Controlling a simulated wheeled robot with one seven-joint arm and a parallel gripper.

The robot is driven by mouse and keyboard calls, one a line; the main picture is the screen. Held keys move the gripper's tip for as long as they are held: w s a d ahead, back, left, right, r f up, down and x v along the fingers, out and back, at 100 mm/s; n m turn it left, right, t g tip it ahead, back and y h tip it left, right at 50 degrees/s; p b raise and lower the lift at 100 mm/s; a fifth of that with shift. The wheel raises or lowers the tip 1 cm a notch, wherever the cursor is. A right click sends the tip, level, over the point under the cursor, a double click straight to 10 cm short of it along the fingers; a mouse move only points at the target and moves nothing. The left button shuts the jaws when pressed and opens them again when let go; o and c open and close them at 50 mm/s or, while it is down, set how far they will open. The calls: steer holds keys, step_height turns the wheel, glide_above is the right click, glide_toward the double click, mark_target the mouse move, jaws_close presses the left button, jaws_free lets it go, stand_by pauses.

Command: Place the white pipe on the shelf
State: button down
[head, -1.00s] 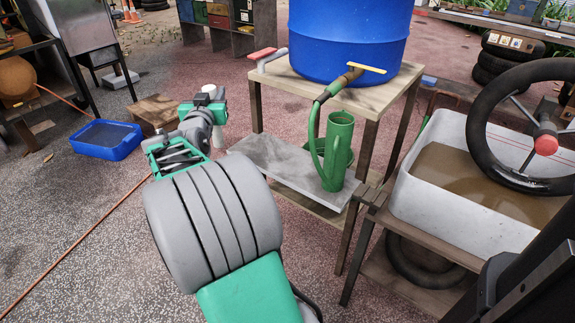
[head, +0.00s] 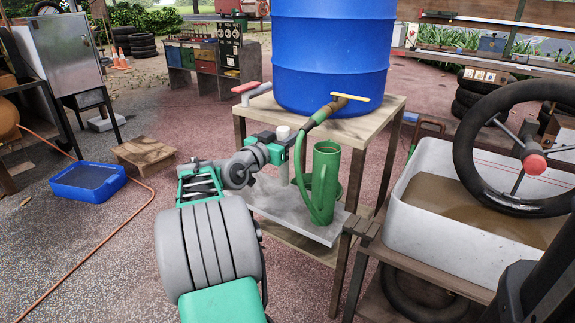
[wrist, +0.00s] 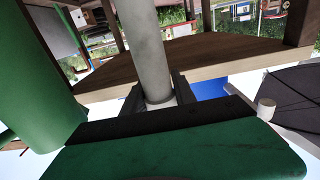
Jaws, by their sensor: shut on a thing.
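The white pipe (head: 283,132) is upright in my gripper (head: 287,142), its top showing just above the jaws. In the wrist view the pale pipe (wrist: 148,45) runs away from between the dark fingers (wrist: 160,92), which are shut on it. The grey shelf (head: 268,206) sits low in the wooden stand under the blue barrel. My gripper is at the left front side of the stand, above the shelf's left part in the picture. I cannot tell whether the pipe's lower end touches the shelf.
The blue barrel (head: 330,55) stands on the stand's top (head: 385,108), its tap and green hose hanging near the can. A white tub (head: 425,215) is at the right. Open floor lies left, with a blue tray (head: 88,180) and a wooden stool (head: 145,152).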

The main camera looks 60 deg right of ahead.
step_height(320, 180, down, 6)
steer(key=shift+r+b, duration=0.1)
steer(key=shift+b, duration=0.85)
steer(key=shift+f, duration=0.2)
steer(key=c, duration=1)
jaws_free()
